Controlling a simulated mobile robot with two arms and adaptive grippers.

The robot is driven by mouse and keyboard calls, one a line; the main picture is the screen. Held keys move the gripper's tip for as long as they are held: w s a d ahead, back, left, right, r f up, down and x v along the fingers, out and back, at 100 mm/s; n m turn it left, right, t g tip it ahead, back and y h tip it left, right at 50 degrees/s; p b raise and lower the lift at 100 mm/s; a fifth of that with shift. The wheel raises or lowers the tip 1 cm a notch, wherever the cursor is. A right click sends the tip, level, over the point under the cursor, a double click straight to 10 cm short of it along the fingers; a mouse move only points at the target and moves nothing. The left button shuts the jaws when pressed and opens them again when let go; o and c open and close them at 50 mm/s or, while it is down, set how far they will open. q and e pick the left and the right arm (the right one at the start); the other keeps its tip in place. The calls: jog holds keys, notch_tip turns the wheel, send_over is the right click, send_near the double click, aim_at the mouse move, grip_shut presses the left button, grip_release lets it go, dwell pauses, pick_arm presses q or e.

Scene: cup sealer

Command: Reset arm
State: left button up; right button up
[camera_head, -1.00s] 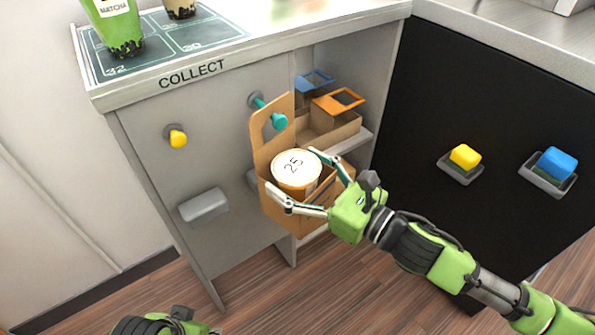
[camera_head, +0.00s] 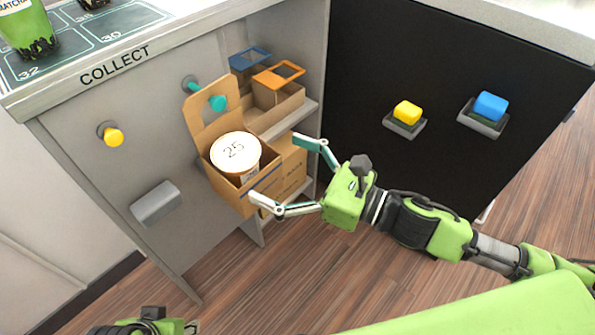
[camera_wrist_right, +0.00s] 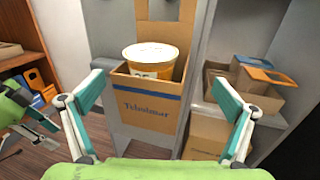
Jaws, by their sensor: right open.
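My right gripper (camera_head: 290,176) is open and empty, in front of and to the right of a cardboard carrier box (camera_head: 233,197). A cup with a white lid marked 25 (camera_head: 235,150) sits inside the box. The box hangs by its tall back flap at a teal peg (camera_head: 217,103) on the grey counter front. In the right wrist view the open fingers (camera_wrist_right: 165,115) stand on either side of the box (camera_wrist_right: 150,108), apart from it, and the cup (camera_wrist_right: 150,60) shows inside. My left gripper (camera_head: 150,322) shows only partly at the bottom edge.
A yellow peg (camera_head: 111,134) and a grey holder (camera_head: 155,203) are on the counter front. Shelves at right hold cardboard boxes (camera_head: 275,105). A black panel carries a yellow block (camera_head: 407,112) and a blue block (camera_head: 490,106). Green cups (camera_head: 26,30) stand on the counter top. Wood floor is clear.

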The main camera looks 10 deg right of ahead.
jog(key=shift+v, duration=2.25)
